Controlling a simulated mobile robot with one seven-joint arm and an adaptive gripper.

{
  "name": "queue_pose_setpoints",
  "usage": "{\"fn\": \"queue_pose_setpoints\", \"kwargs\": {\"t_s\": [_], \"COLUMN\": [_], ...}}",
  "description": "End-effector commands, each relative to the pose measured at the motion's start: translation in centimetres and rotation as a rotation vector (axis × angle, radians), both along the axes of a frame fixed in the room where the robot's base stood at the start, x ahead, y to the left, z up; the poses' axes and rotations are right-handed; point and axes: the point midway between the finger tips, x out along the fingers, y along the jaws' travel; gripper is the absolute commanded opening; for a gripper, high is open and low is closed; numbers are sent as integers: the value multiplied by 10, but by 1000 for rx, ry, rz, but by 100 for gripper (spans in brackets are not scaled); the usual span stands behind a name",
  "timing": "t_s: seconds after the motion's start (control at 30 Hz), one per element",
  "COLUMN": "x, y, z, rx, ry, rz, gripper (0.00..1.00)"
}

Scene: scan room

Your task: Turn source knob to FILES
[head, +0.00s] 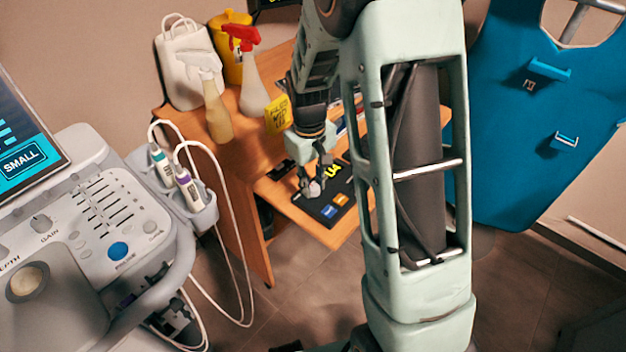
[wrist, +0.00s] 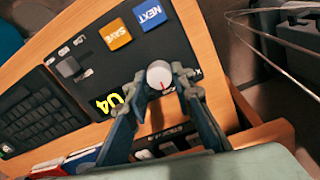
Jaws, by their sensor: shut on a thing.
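The source knob (wrist: 159,75) is a round pale knob with a red mark on its face. It sits at the edge of a black control panel (wrist: 92,62) on the wooden desk. In the wrist view my gripper (wrist: 160,82) has its fingertips on both sides of the knob, shut on it. In the head view my gripper (head: 315,180) reaches down to the panel, with the pale knob between its fingers. The panel shows yellow "U4" characters, an orange SAVE button (wrist: 115,33) and a blue NEXT button (wrist: 149,14). The knob's position labels are not readable.
A keyboard (wrist: 30,110) lies left of the panel in the wrist view. Spray bottles (head: 252,80) and a white container (head: 186,70) stand on the desk's upper level.

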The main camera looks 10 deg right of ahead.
Motion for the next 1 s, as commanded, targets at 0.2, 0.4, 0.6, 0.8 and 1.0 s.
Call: {"fn": "queue_pose_setpoints", "kwargs": {"t_s": [0.2,0.4,0.6,0.8,1.0], "x": [0,1,1,2,2], "y": [0,0,0,-1,-1], "z": [2,2,2,2,1], "rx": [-1,0,0,-1,0], "ry": [0,1,0,-1,-1], "rz": [-205,-394,-570,-711,-802], "gripper": [0,0,0,0,0]}}
